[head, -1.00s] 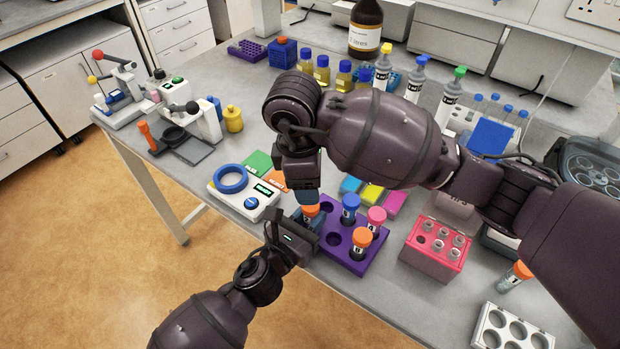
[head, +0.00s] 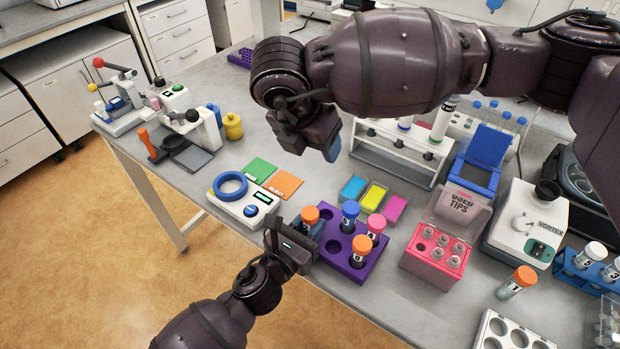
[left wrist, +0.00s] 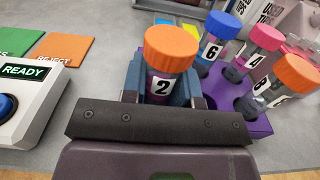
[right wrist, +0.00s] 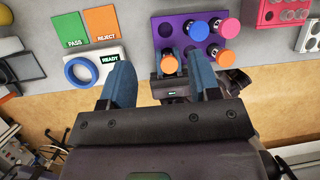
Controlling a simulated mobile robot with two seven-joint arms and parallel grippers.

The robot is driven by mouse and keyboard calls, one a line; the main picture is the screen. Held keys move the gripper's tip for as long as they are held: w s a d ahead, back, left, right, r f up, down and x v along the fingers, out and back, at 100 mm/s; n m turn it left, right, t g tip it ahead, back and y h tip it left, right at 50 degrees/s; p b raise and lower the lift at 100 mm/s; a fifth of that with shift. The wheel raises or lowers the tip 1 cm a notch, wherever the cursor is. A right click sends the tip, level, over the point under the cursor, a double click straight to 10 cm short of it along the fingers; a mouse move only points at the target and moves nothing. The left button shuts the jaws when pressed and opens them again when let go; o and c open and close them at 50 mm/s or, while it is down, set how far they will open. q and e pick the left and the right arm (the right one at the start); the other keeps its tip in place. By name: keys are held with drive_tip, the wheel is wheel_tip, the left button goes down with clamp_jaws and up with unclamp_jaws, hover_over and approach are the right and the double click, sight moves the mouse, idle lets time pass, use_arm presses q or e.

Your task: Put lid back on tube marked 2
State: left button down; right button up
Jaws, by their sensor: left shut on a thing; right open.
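The tube marked 2 (left wrist: 163,85) has an orange lid (left wrist: 171,48) seated on its top in the left wrist view. In the head view the same orange lid (head: 310,214) shows at the left end of the purple rack (head: 357,275). My left gripper (head: 300,240) is shut on the tube marked 2, with its fingers on both sides of the body below the lid. The tube stands upright beside or in the rack; its lower end is hidden. My right gripper (right wrist: 160,85) is open and empty, raised above the bench; its fingers also show in the head view (head: 333,148).
The rack also holds tubes with blue (head: 350,210), pink (head: 376,224) and orange (head: 362,244) lids. A device reading READY (head: 246,203) stands left of it. A pink tip box (head: 433,262) and a vortex mixer (head: 524,225) stand to the right.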

drive_tip(key=s+f+n+g+y, duration=0.1)
drive_tip(key=n, duration=0.9)
drive_tip(key=s+f+n+g+y, duration=0.1)
drive_tip(key=f+n, duration=0.1)
drive_tip(key=n, duration=0.8)
drive_tip(key=s+f+n+g, duration=0.1)
drive_tip(key=s+n, duration=0.1)
drive_tip(key=n, duration=0.9)
drive_tip(key=shift+a+f+y, duration=0.15)
drive_tip(key=shift+f+y, duration=0.15)
drive_tip(key=shift+y, duration=0.1)
drive_tip(key=n, duration=0.4)
drive_tip(key=shift+s+a, duration=0.1)
drive_tip(key=shift+a, duration=0.15)
